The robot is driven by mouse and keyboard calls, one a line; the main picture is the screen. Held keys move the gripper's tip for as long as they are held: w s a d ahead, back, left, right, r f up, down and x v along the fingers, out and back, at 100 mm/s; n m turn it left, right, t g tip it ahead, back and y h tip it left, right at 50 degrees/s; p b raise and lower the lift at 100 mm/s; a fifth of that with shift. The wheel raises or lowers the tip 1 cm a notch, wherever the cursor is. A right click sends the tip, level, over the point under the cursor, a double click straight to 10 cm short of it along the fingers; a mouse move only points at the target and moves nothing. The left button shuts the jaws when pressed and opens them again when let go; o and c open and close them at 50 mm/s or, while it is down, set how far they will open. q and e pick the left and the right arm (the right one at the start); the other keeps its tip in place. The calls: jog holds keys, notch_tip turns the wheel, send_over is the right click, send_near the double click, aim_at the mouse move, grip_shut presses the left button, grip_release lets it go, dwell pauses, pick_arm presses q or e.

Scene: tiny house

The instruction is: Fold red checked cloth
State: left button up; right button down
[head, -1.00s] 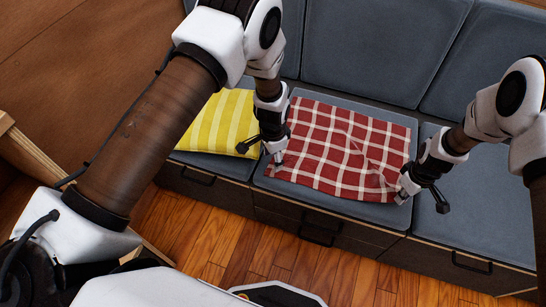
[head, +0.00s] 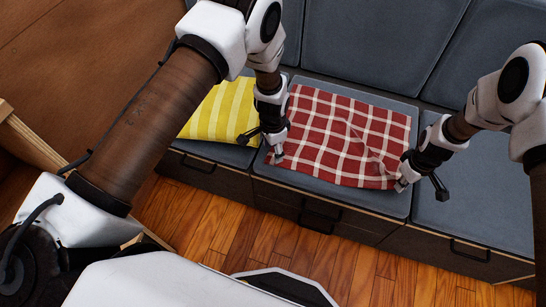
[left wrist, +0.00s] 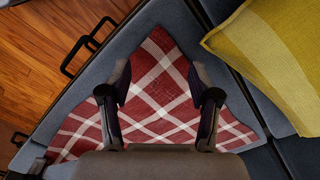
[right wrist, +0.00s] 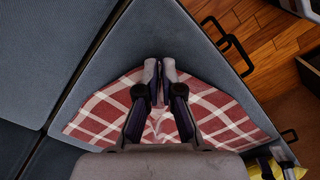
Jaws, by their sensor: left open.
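The red checked cloth (head: 340,135) lies spread on a grey seat cushion of the bench, slightly wrinkled, with its front edge near the cushion's front. It also shows in the left wrist view (left wrist: 160,85) and the right wrist view (right wrist: 215,115). My left gripper (head: 275,156) is at the cloth's front left corner; its fingers (left wrist: 164,85) are apart with cloth visible between them. My right gripper (head: 400,183) is at the front right corner. Its fingertips (right wrist: 160,65) are together, with cloth bunched between the fingers. The exact grip is partly hidden.
A yellow striped pillow (head: 222,112) lies left of the cloth, close to my left gripper. Grey back cushions (head: 375,45) stand behind. The seat cushion to the right (head: 480,200) is bare. Drawers with black handles (head: 318,222) face the wooden floor (head: 275,245).

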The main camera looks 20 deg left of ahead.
aim_at(273, 159)
pick_arm(q)
jog(key=shift+f, duration=1.5)
jog(key=shift+f, duration=0.2)
jog(key=shift+s, duration=0.1)
grip_shut()
notch_tip(273, 159, up, 4)
jog(key=shift+r, duration=0.6)
jog(key=shift+f, duration=0.1)
